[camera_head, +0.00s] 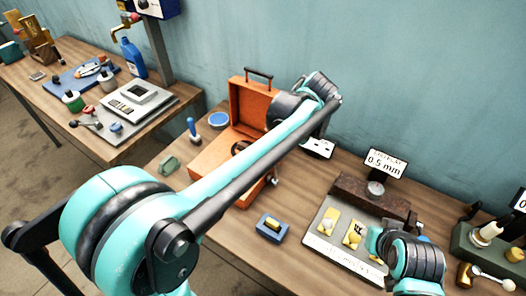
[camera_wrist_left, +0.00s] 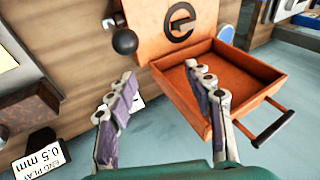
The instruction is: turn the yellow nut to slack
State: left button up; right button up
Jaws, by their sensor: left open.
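I cannot make out a yellow nut for certain. Yellow pieces (camera_head: 354,236) sit on a pale labelled plate (camera_head: 318,241) at the right bench, and a yellow part lies on a small blue block (camera_head: 271,228). A yellow piece (camera_wrist_left: 6,56) is cut off at the left edge of the left wrist view. My left gripper (camera_wrist_left: 160,73) is open and empty, with the orange case (camera_wrist_left: 240,80) beyond its fingers. In the head view my left arm hides its fingers. Part of my right arm shows beside the plate, but its fingers do not.
The open orange case (camera_head: 250,103) stands at the back of the bench. A dark block (camera_head: 358,194) with a dial and a 0.5 mm sign (camera_head: 385,163) stand behind the plate. Tools crowd the right edge. Bare wood lies around the blue block.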

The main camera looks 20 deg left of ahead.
pick_arm(q)
jog(key=s+a+n+h, duration=0.1)
jog(key=s+a+h, duration=0.1)
jog(key=s, duration=0.6)
jog(key=shift+a+f+t, duration=0.15)
jog(key=shift+a+t, duration=0.25)
jog(key=shift+a, duration=0.45)
jog(key=shift+o, duration=0.4)
jog(key=shift+s, duration=0.1)
